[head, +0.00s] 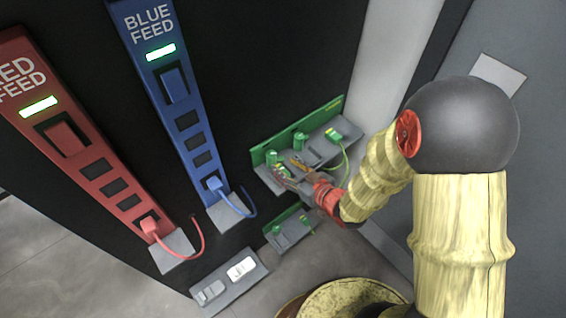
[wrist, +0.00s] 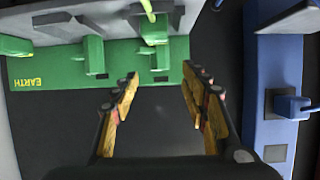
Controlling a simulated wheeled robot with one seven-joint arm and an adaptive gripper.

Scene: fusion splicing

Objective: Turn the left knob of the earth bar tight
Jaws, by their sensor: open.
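The earth bar is a green back plate (head: 322,122) with a grey shelf and several green fittings on it. Its left knob (head: 271,158) stands at the left end in the head view. The wrist view shows the bar turned round, with its EARTH label (wrist: 25,82) at the left and the left knob (wrist: 154,30) at top centre. My gripper (head: 288,168) is at the left part of the bar, partly covering it. In the wrist view my gripper (wrist: 160,78) has its fingers apart and empty, with the tips just short of the green fittings. I cannot tell how tight the knob is.
The blue feed strip (head: 180,100) and red feed strip (head: 80,140) stand left of the bar. Blue (head: 237,203) and red (head: 195,245) cables loop from their lower ends. A smaller green bar (head: 290,228) and a grey tray (head: 225,282) sit below.

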